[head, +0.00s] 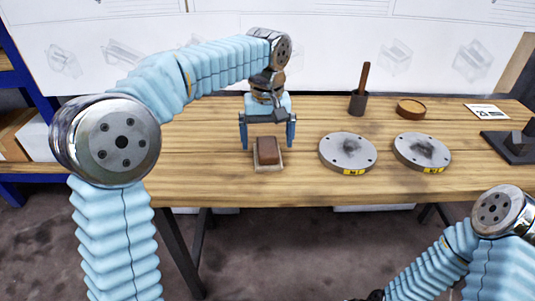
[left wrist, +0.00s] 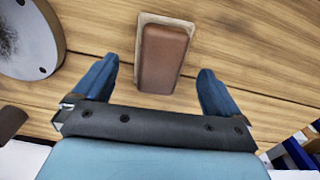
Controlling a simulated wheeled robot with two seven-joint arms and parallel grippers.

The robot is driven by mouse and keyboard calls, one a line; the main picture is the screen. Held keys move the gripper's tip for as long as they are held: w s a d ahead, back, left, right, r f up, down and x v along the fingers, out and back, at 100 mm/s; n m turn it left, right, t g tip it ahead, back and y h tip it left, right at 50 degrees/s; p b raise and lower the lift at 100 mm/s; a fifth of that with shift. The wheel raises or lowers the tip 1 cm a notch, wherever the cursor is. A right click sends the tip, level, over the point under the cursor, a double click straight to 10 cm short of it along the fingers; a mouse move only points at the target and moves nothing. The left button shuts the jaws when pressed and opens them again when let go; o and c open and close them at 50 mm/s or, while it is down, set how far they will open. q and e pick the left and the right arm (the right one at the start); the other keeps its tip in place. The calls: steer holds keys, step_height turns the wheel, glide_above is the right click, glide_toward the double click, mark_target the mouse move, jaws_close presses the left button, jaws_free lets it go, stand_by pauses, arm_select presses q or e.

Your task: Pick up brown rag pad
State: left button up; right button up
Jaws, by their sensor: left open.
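The brown rag pad (head: 267,149) is a small brown block on a pale base plate (head: 268,167) on the wooden table, near its front edge. In the left wrist view the pad (left wrist: 165,58) lies ahead of the fingers, roughly centred between them. My left gripper (head: 268,143) is open and empty. It points down, its blue fingers on either side of and just behind the pad, apart from it. The left wrist view also shows the open fingers (left wrist: 155,82). My right arm shows at the lower right, but its gripper cannot be made out clearly.
Two round grey metal discs (head: 347,152) (head: 422,151) with yellow labels lie right of the pad. Behind them stand a dark cup (head: 357,103) with a wooden handle and a round brown dish (head: 411,108). A dark fixture (head: 515,143) sits at the right end. The table's left part is clear.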

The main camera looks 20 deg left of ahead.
arm_select(q)
step_height(320, 180, down, 3)
steer(key=shift+r, duration=0.15)
steer(key=c, duration=1.2)
steer(key=shift+r, duration=0.1)
steer(key=shift+r, duration=0.15)
steer(key=r, duration=0.3)
steer(key=shift+s+d+r, duration=0.15)
steer(key=shift+d+r, duration=0.15)
steer(key=shift+d, duration=0.05)
steer(key=s+d+r, duration=0.2)
steer(key=d+r, duration=0.1)
steer(key=s+d+r, duration=0.3)
steer(key=d, duration=0.1)
steer(key=s+d+r+p, duration=0.1)
steer(key=s+d+r, duration=0.1)
steer(key=d+r, duration=0.1)
steer(key=shift+s+d, duration=0.2)
steer(key=shift+d, duration=0.35)
